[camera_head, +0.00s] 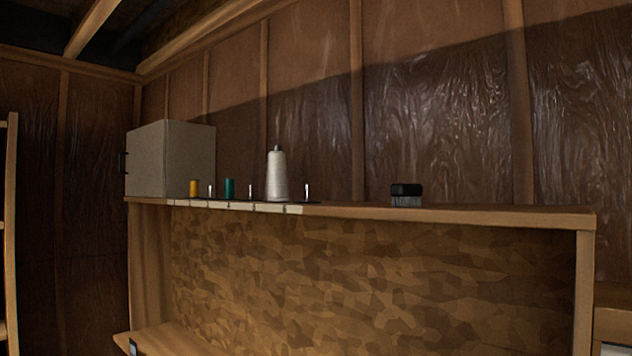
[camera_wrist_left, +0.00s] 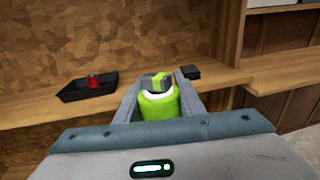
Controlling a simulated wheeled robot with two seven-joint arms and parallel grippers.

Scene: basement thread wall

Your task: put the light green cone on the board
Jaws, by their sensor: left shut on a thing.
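In the left wrist view my left gripper (camera_wrist_left: 157,92) is shut on the light green cone (camera_wrist_left: 160,104), which sits between the two fingers with a white ring near its top. In the head view the board (camera_head: 240,206) lies on the upper shelf, with several thin upright pins and pale labels along its front edge. A yellow spool (camera_head: 193,188), a teal spool (camera_head: 229,188) and a tall white cone (camera_head: 277,175) stand on it. Pins between and beside them show bare. Neither gripper shows in the head view.
A grey cabinet (camera_head: 172,160) stands at the shelf's left end. A black brush (camera_head: 406,195) lies on the upper shelf right of the board. In the left wrist view a black tray (camera_wrist_left: 88,88) with a red item and a small dark block (camera_wrist_left: 190,72) rest on a wooden shelf.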

